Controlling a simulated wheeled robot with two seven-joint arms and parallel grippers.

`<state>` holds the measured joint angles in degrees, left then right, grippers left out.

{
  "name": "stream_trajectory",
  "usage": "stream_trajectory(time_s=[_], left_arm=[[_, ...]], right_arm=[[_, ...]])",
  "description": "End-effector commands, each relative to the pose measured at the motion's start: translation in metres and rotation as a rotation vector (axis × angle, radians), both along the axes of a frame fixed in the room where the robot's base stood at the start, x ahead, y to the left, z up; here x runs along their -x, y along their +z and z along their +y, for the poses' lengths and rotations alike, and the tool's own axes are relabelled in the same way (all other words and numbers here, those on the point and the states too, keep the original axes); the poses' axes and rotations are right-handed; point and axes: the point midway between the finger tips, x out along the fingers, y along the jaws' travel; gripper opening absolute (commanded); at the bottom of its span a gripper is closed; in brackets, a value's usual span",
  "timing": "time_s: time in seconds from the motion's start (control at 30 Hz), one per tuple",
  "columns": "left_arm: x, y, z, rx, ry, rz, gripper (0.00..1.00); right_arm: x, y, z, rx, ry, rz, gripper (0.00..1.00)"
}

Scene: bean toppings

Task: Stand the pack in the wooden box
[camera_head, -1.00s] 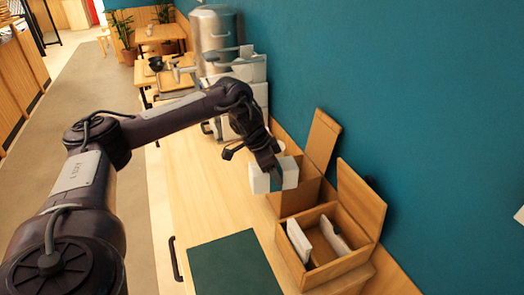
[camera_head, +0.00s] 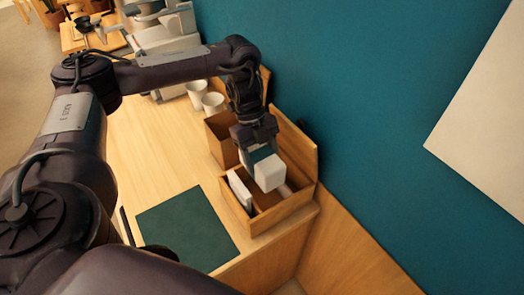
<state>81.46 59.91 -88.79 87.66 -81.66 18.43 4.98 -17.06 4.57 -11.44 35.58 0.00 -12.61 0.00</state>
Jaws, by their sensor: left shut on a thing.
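My left gripper (camera_head: 256,150) is shut on a white and teal pack (camera_head: 268,174). It holds the pack over the opening of the wooden box (camera_head: 272,218). The box stands on the counter with its lid (camera_head: 294,138) raised on the wall side. A flat white pack (camera_head: 239,190) stands inside along the left side of the box. Another pale piece (camera_head: 286,191) shows at the right, partly hidden by the held pack. I cannot tell whether the held pack touches the box floor. My right gripper is out of view.
A second brown box (camera_head: 221,141) stands just behind the wooden box. White cups (camera_head: 213,103) are farther back. A dark green mat (camera_head: 187,230) lies on the counter at left. The teal wall (camera_head: 370,130) is close on the right. The counter's middle is clear.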

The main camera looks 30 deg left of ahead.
Motion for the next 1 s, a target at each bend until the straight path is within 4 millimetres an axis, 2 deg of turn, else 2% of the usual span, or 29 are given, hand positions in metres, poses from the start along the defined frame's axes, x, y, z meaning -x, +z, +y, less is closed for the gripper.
stream_trajectory(time_s=[0.6, 1.0], left_arm=[[-0.001, -0.047, 0.001, 0.000, 0.005, -0.001, 0.31], [0.000, -0.077, 0.001, -0.001, 0.005, 0.002, 0.31]], right_arm=[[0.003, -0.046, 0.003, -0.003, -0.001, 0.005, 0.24], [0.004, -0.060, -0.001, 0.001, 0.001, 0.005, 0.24]])
